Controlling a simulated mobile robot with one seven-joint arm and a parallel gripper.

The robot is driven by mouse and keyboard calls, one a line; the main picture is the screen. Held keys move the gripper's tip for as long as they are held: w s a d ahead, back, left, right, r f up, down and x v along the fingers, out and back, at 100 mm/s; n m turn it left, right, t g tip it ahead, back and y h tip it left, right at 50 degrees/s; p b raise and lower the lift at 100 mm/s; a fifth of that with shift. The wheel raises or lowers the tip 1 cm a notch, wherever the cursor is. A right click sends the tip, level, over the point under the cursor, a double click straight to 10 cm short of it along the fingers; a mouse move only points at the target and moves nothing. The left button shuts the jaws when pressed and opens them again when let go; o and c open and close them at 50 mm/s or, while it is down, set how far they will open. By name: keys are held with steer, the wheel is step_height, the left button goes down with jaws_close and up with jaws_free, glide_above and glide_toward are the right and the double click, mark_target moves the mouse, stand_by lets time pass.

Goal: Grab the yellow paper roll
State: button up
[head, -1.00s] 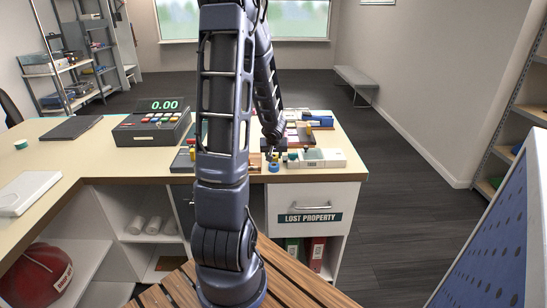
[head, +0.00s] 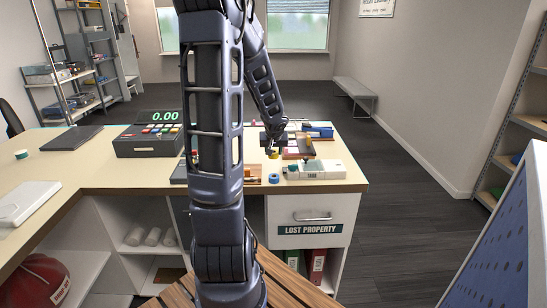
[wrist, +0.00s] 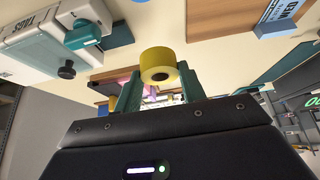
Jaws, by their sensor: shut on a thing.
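The yellow paper roll (wrist: 160,66) sits between the two teal fingertips of my gripper (wrist: 158,80) in the wrist view, its dark core hole facing the camera. My gripper is shut on it. In the head view my gripper (head: 273,147) is over the counter's right part. The yellow roll (head: 273,155) shows small just below it, apart from a blue roll (head: 274,179) on the counter nearer the front edge. I cannot tell exactly how high the yellow roll is above the counter.
A white tag device (head: 315,170) stands right of the rolls; it also shows in the wrist view (wrist: 45,40). Boxes and trays crowd behind my gripper. The cash register (head: 150,140) stands left.

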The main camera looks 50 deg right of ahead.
step_height(320, 180, up, 12)
steer(key=shift+f, duration=0.25)
stand_by(0.6)
